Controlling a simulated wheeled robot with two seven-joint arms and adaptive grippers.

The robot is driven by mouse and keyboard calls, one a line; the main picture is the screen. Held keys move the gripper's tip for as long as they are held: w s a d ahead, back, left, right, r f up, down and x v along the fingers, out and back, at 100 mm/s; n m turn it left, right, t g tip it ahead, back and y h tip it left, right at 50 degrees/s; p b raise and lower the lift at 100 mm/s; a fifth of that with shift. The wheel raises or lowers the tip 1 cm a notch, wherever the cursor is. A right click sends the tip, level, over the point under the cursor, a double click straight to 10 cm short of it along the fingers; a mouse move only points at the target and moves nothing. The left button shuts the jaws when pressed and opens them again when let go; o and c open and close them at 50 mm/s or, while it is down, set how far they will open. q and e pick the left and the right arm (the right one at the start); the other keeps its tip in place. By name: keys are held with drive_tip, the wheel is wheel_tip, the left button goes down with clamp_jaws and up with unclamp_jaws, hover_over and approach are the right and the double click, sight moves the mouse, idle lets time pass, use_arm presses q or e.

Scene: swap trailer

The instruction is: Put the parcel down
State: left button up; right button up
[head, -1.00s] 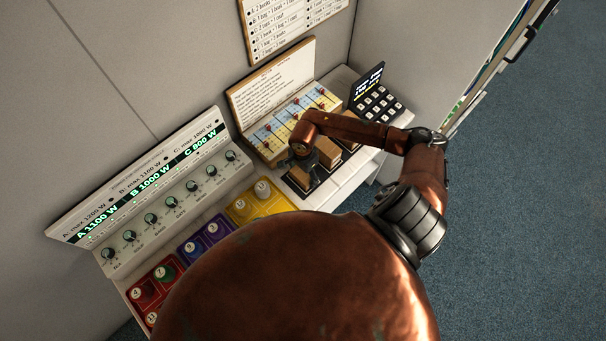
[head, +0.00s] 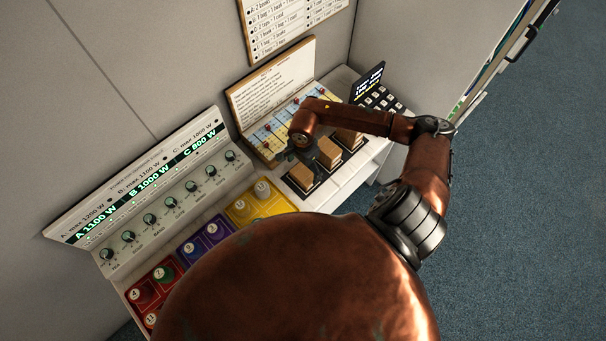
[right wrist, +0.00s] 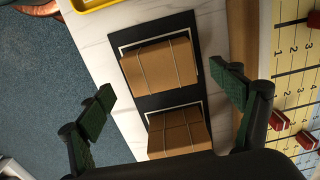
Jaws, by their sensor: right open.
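Several brown parcels tied with string stand in a row on a black strip with white outlines. In the head view the nearest parcel (head: 302,177) stands by the yellow tray, the middle parcel (head: 329,152) beside it, and a third (head: 348,136) partly behind my arm. In the right wrist view one parcel (right wrist: 160,66) and another nearer the camera (right wrist: 178,132) rest on the black strip (right wrist: 147,102). My right gripper (right wrist: 165,84) is open and empty above them, its fingers apart from both. It also shows in the head view (head: 297,158). My left gripper is not in view.
A yellow tray (head: 268,207) with round tokens adjoins the parcels. A slider board (head: 262,141) stands behind them and a keypad (head: 380,98) at the far end. A knob panel (head: 165,200) is on the left. White counter (head: 345,180) is bare along the front.

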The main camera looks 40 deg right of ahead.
sight(303, 174)
wheel_tip(303, 174, up, 7)
drive_tip(key=shift+b, duration=0.45)
